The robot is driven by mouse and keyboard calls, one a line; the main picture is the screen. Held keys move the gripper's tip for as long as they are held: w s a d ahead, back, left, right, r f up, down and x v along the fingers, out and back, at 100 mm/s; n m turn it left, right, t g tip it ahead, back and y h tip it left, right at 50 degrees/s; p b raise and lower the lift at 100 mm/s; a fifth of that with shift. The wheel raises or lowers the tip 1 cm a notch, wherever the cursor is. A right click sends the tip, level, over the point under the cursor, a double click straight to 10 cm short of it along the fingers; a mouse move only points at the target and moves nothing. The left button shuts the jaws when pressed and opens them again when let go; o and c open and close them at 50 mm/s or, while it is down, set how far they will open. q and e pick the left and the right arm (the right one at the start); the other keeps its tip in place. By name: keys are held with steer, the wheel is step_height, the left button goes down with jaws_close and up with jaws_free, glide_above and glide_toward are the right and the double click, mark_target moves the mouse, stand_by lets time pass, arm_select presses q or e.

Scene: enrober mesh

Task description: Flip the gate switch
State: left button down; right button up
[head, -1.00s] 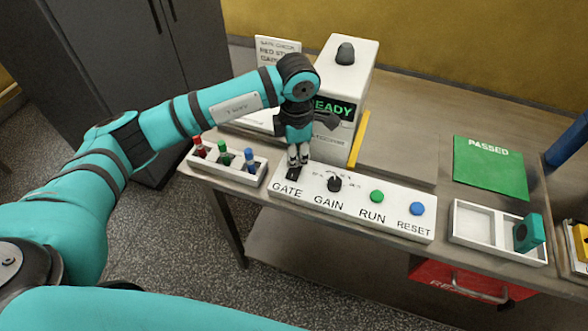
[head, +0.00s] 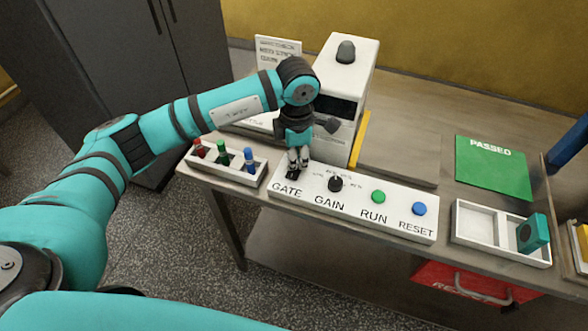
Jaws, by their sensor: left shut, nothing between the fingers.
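The gate switch (head: 291,174) is a small dark part at the left end of the white control panel (head: 400,233), above the label GATE. My left gripper (head: 298,172) is shut and empty. It points down at the switch, with its fingertips at or just above it, and partly hides it. I cannot tell whether the fingertips touch the switch or which way it is set. The white machine (head: 350,75) behind the panel has a dark, blank display. My right gripper is not in view.
The panel also has a black GAIN knob (head: 335,184), a green RUN button (head: 378,196) and a blue RESET button (head: 419,208). A rack (head: 258,180) with several coloured vials stands left. A green PASSED mat (head: 490,170) and a white tray (head: 474,218) lie right.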

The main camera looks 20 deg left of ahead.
arm_select(q)
steer(key=shift+f, duration=0.1)
steer(key=shift+r+p, duration=0.5)
steer(key=shift+r, duration=0.3)
steer(key=shift+r+p, duration=1.2)
steer(key=shift+r, duration=1.5)
